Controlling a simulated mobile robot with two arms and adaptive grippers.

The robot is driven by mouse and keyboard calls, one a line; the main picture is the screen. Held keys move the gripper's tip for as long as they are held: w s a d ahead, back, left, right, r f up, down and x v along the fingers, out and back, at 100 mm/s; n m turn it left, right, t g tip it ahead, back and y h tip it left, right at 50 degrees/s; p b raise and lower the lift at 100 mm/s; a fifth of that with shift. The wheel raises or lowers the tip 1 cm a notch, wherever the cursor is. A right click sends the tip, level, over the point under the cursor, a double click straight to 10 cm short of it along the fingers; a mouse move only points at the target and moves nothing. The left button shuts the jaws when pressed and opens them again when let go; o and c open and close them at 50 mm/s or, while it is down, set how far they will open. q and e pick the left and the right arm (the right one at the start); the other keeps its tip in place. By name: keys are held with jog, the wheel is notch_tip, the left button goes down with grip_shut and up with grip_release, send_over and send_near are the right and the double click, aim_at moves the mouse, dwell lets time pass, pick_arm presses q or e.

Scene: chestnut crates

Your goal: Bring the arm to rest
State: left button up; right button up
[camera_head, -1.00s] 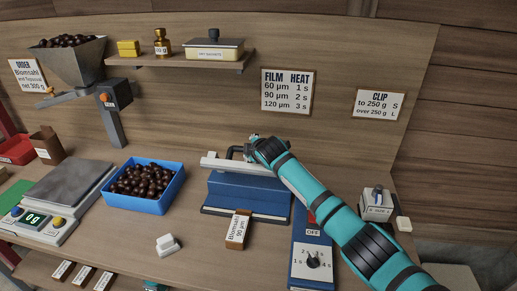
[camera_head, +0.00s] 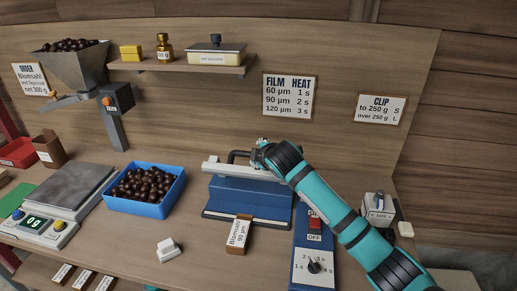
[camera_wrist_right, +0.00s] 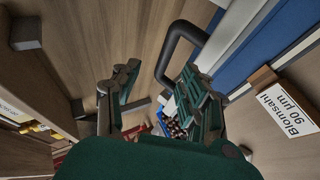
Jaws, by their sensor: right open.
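My right arm (camera_head: 345,222), teal with dark bands, reaches in from the lower right over the bench. Its gripper (camera_head: 257,153) is at the right end of the blue bag sealer's (camera_head: 250,195) pale bar and dark handle, mostly hidden behind my wrist. My left gripper is not in view.
A blue bin (camera_head: 147,207) of chestnuts and a scale (camera_head: 42,232) reading 0 g stand to the left. A control box (camera_head: 313,268) with dial and a clip device (camera_head: 378,213) flank my arm. A labelled brown packet (camera_head: 239,234) leans before the sealer. The wall shelf (camera_head: 180,67) is above.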

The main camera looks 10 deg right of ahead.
jog(key=s+d+f+m+g, duration=0.1)
jog(key=s+f+m+g, duration=0.15)
jog(key=s+f, duration=0.7)
jog(key=s+d+f+m+g, duration=0.1)
jog(key=s+f+m, duration=0.3)
jog(key=s+f, duration=0.55)
jog(key=s+d+f+m+g+h, duration=0.15)
jog(key=s+d+m, duration=0.35)
jog(key=s, duration=1)
jog(key=s+d+m+g, duration=0.35)
jog(key=s+d, duration=0.35)
jog(key=s, duration=0.7)
notch_tip(320, 180, down, 27)
jog(key=b, duration=0.3)
jog(key=s+d+f+g+b, duration=0.2)
jog(key=s+f, duration=1.6)
jog(key=f, duration=0.1)
jog(key=shift+f, duration=0.4)
